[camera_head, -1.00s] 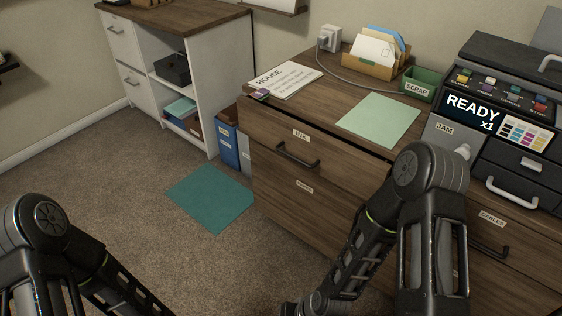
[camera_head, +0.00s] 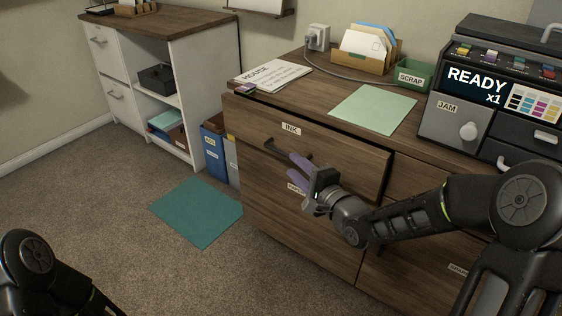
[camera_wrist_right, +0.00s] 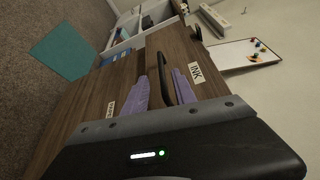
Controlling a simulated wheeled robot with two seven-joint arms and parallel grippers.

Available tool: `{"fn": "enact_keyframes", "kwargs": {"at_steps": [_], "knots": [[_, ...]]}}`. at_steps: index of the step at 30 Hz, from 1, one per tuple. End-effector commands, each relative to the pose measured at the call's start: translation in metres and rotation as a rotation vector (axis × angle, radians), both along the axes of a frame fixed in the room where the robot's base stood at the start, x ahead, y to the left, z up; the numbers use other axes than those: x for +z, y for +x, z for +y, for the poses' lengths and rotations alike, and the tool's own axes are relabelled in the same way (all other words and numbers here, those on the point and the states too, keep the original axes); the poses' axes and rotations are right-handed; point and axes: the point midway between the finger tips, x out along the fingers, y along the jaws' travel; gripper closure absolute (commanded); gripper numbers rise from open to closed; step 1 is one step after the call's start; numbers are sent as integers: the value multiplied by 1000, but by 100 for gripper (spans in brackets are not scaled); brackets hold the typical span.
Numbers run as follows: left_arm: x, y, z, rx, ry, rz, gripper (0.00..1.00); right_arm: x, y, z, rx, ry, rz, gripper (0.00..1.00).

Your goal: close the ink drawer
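The ink drawer (camera_head: 340,155) is the wide wooden top drawer labelled INK (camera_head: 291,129). It stands a little out, with a dark gap along its top and right edge. Its dark bar handle (camera_head: 264,148) is on the front. My right gripper (camera_head: 296,166) is in front of the drawer, just right of the handle, its two purple fingers apart with nothing held. In the right wrist view the handle (camera_wrist_right: 164,78) shows between the fingers (camera_wrist_right: 162,92); I cannot tell whether they touch it. My left gripper is out of view; only my left arm shows, bottom left.
The desk top holds a green blotter sheet (camera_head: 372,109), a HOUSE paper (camera_head: 268,76), a letter holder (camera_head: 367,57) and a green SCRAP tray (camera_head: 414,73). A printer (camera_head: 490,100) stands at right. A teal mat (camera_head: 198,211) lies on the open carpet at left.

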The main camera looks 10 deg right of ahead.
Motion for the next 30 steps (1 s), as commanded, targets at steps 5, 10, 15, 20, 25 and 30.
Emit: {"fn": "enact_keyframes", "kwargs": {"at_steps": [5, 10, 15, 20, 25, 30], "knots": [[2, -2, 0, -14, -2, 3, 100, 3, 0, -2, -5, 4, -1, 67], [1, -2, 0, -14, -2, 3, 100, 2, 1, -2, -5, 4, 0, 67], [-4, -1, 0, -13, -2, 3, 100, 0, 12, 2, -5, 3, 0, 67], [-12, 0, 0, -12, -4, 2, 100, -4, 34, 9, -4, 3, -1, 67], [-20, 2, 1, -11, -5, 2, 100, -6, 59, 17, -3, 4, 1, 67], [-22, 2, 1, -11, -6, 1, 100, -5, 73, 21, -5, 3, 2, 67]]}}
